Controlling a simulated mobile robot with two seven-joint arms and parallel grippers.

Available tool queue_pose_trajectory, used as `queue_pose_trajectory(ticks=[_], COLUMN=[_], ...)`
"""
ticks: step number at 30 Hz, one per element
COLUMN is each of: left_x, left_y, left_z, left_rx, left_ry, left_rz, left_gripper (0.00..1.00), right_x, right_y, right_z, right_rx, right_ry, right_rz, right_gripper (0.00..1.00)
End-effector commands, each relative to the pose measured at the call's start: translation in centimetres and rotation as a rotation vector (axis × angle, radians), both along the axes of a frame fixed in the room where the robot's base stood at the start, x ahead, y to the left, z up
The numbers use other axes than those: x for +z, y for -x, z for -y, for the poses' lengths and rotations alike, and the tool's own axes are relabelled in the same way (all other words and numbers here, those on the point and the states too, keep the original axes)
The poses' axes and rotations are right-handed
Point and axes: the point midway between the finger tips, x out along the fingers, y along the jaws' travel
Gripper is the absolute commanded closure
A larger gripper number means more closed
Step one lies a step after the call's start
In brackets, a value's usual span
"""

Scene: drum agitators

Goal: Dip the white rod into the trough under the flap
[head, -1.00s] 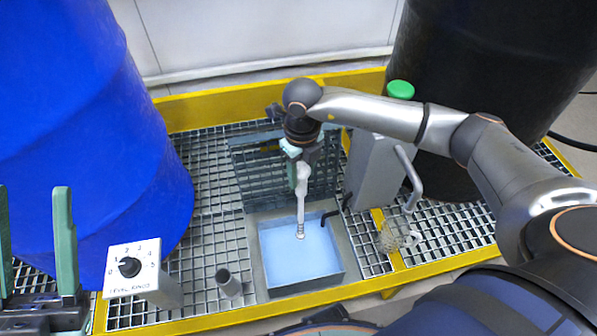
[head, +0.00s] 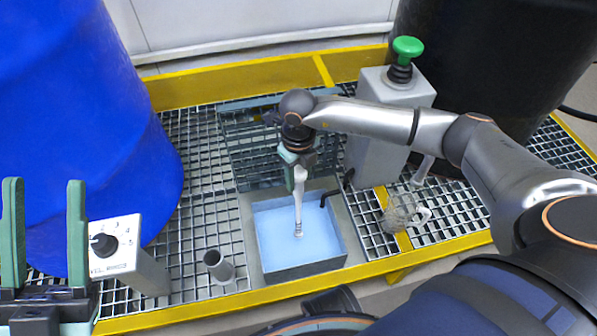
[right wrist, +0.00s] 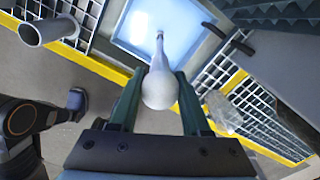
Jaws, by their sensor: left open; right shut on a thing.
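The white rod (head: 298,212) hangs nearly upright from my right gripper (head: 297,170), which is shut on its thick upper end. In the right wrist view the rod's rounded white end (right wrist: 160,90) sits between the green fingers. The rod's lower tip shows against the pale blue inside of the trough (head: 256,250); I cannot tell whether it touches the liquid. The flap (head: 265,150), a grating panel, stands raised behind the trough, partly hidden by my right arm. My left gripper (head: 45,190) is open and empty at the lower left.
A large blue drum (head: 80,130) stands left and a black drum (head: 480,80) right. A dial box (head: 115,250), a short grey tube (head: 219,267), a grey post with a green knob (head: 407,48) and a clear mug (head: 400,215) surround the trough. A yellow rim edges the grating.

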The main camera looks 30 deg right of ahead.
Motion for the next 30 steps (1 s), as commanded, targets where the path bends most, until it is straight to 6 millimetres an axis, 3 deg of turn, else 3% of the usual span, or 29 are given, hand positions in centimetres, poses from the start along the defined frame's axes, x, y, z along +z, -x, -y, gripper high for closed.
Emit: queue_pose_trajectory(ticks=[3, 18, 30], left_x=[-1.8, -1.5, -1.5], left_y=[0.0, -0.1, 0.0], left_z=[0.2, 0.2, 0.2], left_rx=[0.005, 0.006, 0.007], left_ry=[-0.005, 0.000, -0.007], left_rz=[-0.003, -0.008, -0.006], left_gripper=[0.50, 0.50, 0.50], right_x=[-2.2, -8.3, -10.0], right_y=[0.0, 0.0, 0.0], right_z=[0.0, -0.1, 0.0], right_rx=[0.000, 0.000, 0.000], right_ry=[0.000, -0.001, 0.000], right_rz=[0.000, -0.001, 0.000], right_gripper=[1.00, 1.00, 1.00])
